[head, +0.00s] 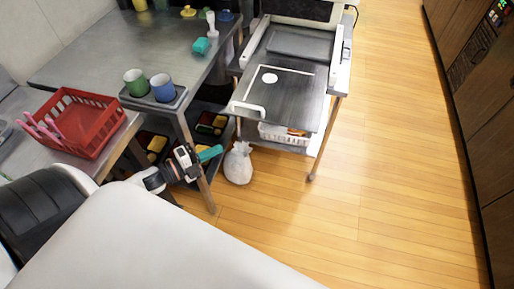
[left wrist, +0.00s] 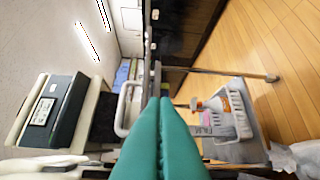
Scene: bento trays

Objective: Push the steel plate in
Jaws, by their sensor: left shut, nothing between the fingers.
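The steel plate (head: 290,92) is a dark flat slab with a pale round spot. In the head view it sticks out toward me from the white-framed machine, over a small stand. A white handle (head: 248,109) is at its near left edge. The handle also shows in the left wrist view (left wrist: 124,112), just left of my fingertips. My left gripper (head: 211,153) has teal fingers, shut and empty. In the head view it is in front of the plate, to the lower left and apart from it. My right gripper is in neither view.
A white basket (head: 285,135) is under the plate, and a white bag (head: 238,163) is on the floor. A metal table (head: 75,68) with two cups on a tray (head: 180,98) stands left. A red basket (head: 84,122) is nearer. The wooden floor (head: 385,150) right is clear.

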